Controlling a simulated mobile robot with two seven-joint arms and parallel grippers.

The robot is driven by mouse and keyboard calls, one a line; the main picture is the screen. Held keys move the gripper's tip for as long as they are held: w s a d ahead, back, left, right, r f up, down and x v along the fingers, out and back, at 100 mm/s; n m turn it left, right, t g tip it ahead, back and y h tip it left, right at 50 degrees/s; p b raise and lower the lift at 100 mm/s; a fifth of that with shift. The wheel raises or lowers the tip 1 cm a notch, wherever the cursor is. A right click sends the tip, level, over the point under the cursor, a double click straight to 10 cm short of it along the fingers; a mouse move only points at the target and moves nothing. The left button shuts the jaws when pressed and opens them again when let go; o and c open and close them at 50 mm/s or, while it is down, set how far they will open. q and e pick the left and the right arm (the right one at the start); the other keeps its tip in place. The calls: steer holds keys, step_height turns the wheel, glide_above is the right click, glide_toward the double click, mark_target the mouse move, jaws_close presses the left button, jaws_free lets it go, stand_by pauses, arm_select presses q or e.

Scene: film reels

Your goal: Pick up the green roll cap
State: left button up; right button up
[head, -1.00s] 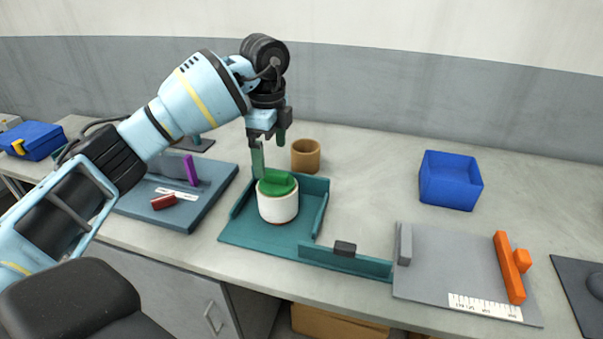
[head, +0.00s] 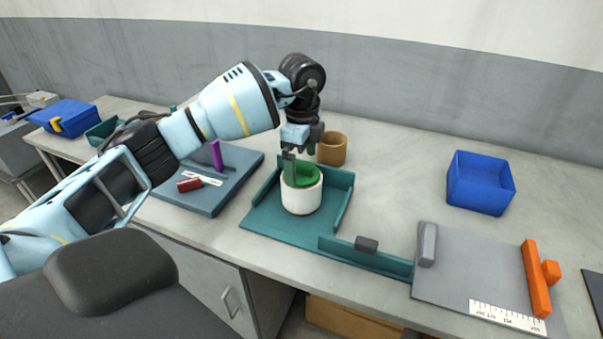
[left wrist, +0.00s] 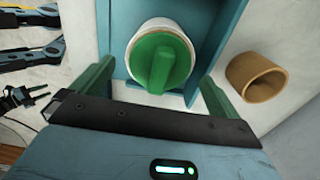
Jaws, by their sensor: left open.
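The green roll cap (head: 306,175) sits on top of a white roll (head: 302,198), which stands upright in a teal tray (head: 262,219). In the left wrist view the cap (left wrist: 158,63) is round with a raised bar across it. My left gripper (head: 299,168) is at the cap from above, with a finger on the near left side of it. My right gripper is not in view.
A brown cardboard ring (head: 332,148) stands just behind the tray, close to my left gripper. A blue bin (head: 480,184) is at the right, behind a grey board (head: 462,270) with orange parts. A blue-grey board (head: 238,176) lies left. The back middle counter is clear.

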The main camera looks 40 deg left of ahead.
arm_select(q)
steer(key=shift+f, duration=0.95)
steer(key=c, duration=1.1)
steer(key=shift+o, duration=0.2)
steer(key=shift+r, duration=0.15)
steer(key=shift+r, duration=0.55)
steer(key=shift+s+d+r, duration=0.1)
steer(key=shift+s+r, duration=0.1)
steer(key=shift+r, duration=0.4)
steer(key=shift+s+d+r, duration=0.1)
steer(key=shift+s+r, duration=0.1)
steer(key=shift+r, duration=0.35)
steer(key=s+d, duration=0.2)
steer(key=s, duration=0.5)
steer(key=s+d+r, duration=0.1)
steer(key=s+d, duration=0.2)
steer(key=s, duration=0.4)
steer(key=shift+d+r, duration=0.2)
steer(key=shift+d, duration=0.1)
